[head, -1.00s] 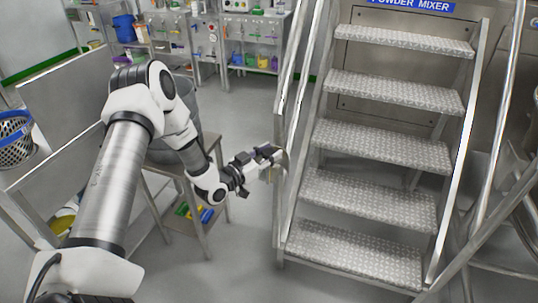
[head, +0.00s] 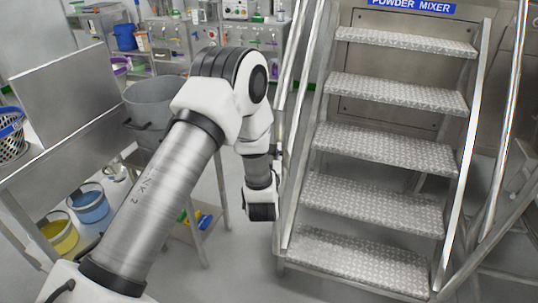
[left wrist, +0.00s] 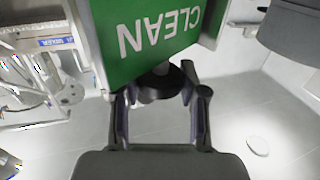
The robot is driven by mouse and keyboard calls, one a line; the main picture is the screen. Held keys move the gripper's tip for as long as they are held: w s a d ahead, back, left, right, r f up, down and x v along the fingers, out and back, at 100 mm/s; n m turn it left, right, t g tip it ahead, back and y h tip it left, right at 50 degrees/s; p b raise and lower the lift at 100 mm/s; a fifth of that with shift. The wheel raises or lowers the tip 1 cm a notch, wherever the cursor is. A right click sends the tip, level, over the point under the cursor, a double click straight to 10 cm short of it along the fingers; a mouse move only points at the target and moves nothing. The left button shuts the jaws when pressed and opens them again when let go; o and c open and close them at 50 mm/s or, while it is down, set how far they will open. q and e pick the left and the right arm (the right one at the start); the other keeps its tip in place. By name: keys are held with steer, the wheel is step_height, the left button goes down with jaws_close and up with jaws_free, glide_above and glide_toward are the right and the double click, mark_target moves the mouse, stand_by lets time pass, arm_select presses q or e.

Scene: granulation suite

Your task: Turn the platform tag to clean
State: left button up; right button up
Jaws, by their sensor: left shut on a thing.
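The platform tag (left wrist: 150,35) is a green panel with the white word CLEAN, upside down in the left wrist view. It fills the upper middle of that view. My left gripper (left wrist: 155,92) has its two fingers at the lower edge of the tag and is shut on it; a dark rounded part shows between the fingers. The exact contact is partly hidden. In the head view, my left wrist is beside the left rail of the stairs, and the tag is hidden there. My right gripper is not in view.
Metal platform stairs (head: 385,150) with handrails stand at the right, in front of the powder mixer. A grey bin (head: 150,105) and a steel bench with blue (head: 90,205) and yellow (head: 58,235) buckets below it are at the left. Open floor lies between.

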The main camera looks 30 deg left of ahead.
arm_select(q)
steer(key=n+g+y, duration=0.2)
steer(key=y, duration=0.1)
steer(key=shift+w+d, duration=0.1)
steer(key=shift+r+n+g+y+b, duration=0.1)
steer(key=shift+n+g+y+b, duration=0.2)
steer(key=shift+n+g+y, duration=1.45)
steer(key=shift+g, duration=0.45)
steer(key=o, duration=1.2)
steer(key=shift+c, duration=0.2)
steer(key=v, duration=0.7)
steer(key=shift+d, duration=0.1)
